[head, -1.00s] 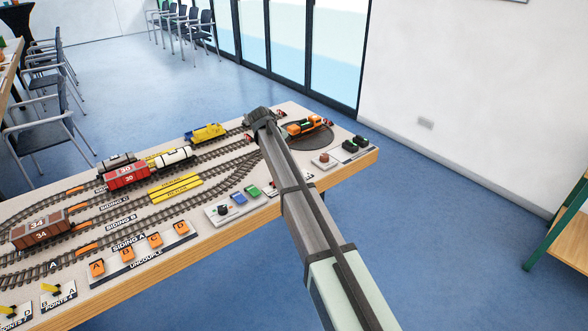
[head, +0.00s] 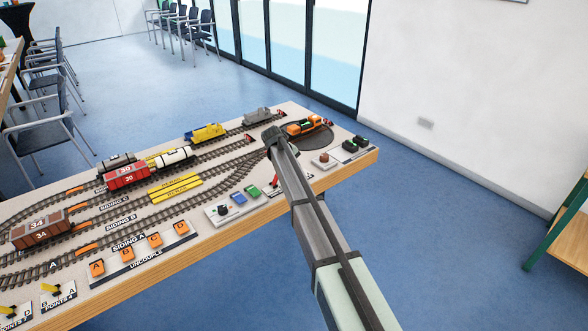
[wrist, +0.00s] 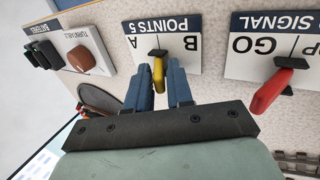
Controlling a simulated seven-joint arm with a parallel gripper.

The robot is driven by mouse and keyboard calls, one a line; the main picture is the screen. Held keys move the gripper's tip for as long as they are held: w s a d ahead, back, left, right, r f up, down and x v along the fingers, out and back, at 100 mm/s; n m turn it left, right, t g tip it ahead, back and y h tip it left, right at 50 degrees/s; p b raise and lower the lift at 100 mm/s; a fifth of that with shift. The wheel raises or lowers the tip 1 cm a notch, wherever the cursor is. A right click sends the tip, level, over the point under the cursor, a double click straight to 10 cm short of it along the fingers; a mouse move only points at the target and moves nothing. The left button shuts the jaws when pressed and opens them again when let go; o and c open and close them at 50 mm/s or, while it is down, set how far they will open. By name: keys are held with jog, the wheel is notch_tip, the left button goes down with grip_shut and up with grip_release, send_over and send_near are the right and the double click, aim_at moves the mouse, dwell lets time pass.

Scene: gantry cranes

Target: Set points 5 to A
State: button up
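The Points 5 plate (wrist: 141,22) is white with a dark band and appears upside down in the wrist view, marked A at left and B at right. Its yellow lever (wrist: 159,74) rises from a black base near the middle. My gripper (wrist: 166,75) has its two blue fingers on either side of the lever, apart, with the left finger very near it. I cannot tell whether either finger touches it. In the head view my arm hides the Points 5 plate, and the fingers are not visible.
A red signal lever (wrist: 270,92) on the GO plate (wrist: 243,65) stands close to the right of the fingers. A brown turntable knob (wrist: 82,60) and black battery pieces (wrist: 44,53) are at left. An orange locomotive (head: 304,127) sits on the turntable beyond my arm.

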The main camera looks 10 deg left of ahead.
jog(key=shift+c, duration=0.4)
grip_shut()
jog(key=shift+w, duration=0.1)
jog(key=shift+w+d+r+g+y, duration=0.1)
jog(key=shift+w+d+g+y, duration=0.05)
jog(key=shift+g+y, duration=0.3)
jog(key=shift+w+d+r+g+y, duration=0.1)
jog(key=shift+w+g+y, duration=0.05)
jog(key=shift+g+y, duration=0.3)
jog(key=shift+w+d+g+y, duration=0.35)
jog(key=shift+g+y, duration=0.55)
jog(key=shift+w+d+g+y, duration=0.2)
jog(key=shift+g+y, duration=0.4)
jog(key=shift+w+d+g+y, duration=0.15)
jog(key=shift+d+g+y, duration=0.05)
jog(key=shift+g+y, duration=0.4)
jog(key=shift+w+d+f+g+y, duration=0.1)
jog(key=shift+d+f+g+y, duration=0.05)
jog(key=shift+g+y, duration=0.35)
jog(key=shift+w+d+f+g+y, duration=0.1)
jog(key=shift+g+y, duration=0.4)
jog(key=shift+s, duration=0.1)
